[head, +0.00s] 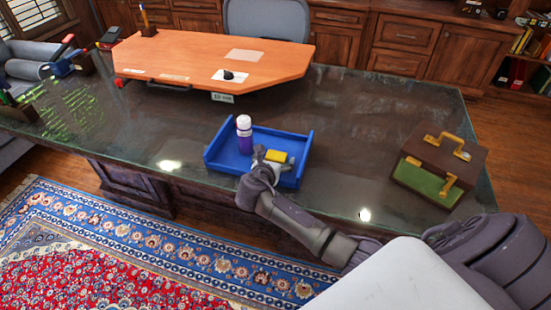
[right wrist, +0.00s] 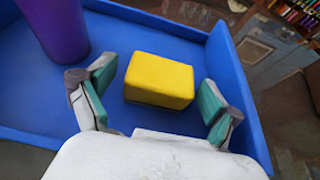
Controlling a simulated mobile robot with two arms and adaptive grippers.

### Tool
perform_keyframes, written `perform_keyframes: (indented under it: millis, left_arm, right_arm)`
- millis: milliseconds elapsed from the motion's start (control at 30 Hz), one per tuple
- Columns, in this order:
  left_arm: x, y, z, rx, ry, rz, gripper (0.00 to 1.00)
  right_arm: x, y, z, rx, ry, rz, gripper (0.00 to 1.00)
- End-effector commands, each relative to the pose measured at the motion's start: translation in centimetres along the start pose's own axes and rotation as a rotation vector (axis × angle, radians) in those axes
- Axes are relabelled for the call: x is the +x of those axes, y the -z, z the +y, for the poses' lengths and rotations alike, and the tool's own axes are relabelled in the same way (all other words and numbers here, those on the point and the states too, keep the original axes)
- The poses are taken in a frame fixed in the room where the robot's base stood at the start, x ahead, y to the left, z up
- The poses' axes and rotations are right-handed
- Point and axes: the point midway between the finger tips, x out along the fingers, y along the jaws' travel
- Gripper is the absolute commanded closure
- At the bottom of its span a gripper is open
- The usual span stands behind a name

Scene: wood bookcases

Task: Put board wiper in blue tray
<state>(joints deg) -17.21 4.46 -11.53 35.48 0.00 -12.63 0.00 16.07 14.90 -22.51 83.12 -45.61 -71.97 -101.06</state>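The board wiper (right wrist: 159,80) is a yellow block. In the right wrist view it sits over the floor of the blue tray (right wrist: 25,75), between and a little beyond my right gripper's fingertips (right wrist: 153,100). Gaps show on both sides of it, so the fingers are open and apart from it. In the head view the wiper (head: 276,156) shows at my right gripper (head: 270,163), inside the front part of the blue tray (head: 299,152) on the glass-topped desk. My left gripper is in neither view.
A purple bottle with a white cap (head: 245,136) stands upright in the tray, left of the wiper; it also shows in the right wrist view (right wrist: 57,30). A brown and green case (head: 438,165) stands at the desk's right. An orange board (head: 215,55) lies at the back. Desk between is clear.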

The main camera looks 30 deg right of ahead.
Motion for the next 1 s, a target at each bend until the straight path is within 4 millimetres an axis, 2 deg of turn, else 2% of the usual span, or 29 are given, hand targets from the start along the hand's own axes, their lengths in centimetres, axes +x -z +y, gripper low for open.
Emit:
perform_keyframes:
  millis: [233,333,700,900,1000]
  left_arm:
    - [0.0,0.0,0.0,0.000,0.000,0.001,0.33]
    - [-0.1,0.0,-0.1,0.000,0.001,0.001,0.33]
    - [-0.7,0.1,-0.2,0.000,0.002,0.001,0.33]
    - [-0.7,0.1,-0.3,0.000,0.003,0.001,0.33]
    - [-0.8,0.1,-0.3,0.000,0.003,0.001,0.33]
  right_arm:
    - [-0.1,-0.3,0.0,0.001,0.000,-0.001,0.09]
    - [-1.1,-0.2,0.1,0.000,-0.003,0.001,0.09]
    - [-8.7,-0.2,0.1,0.002,-0.004,0.001,0.09]
    - [-11.4,-0.3,0.1,0.002,-0.002,-0.001,0.09]
    - [-11.9,-0.3,0.0,0.001,0.001,0.000,0.09]
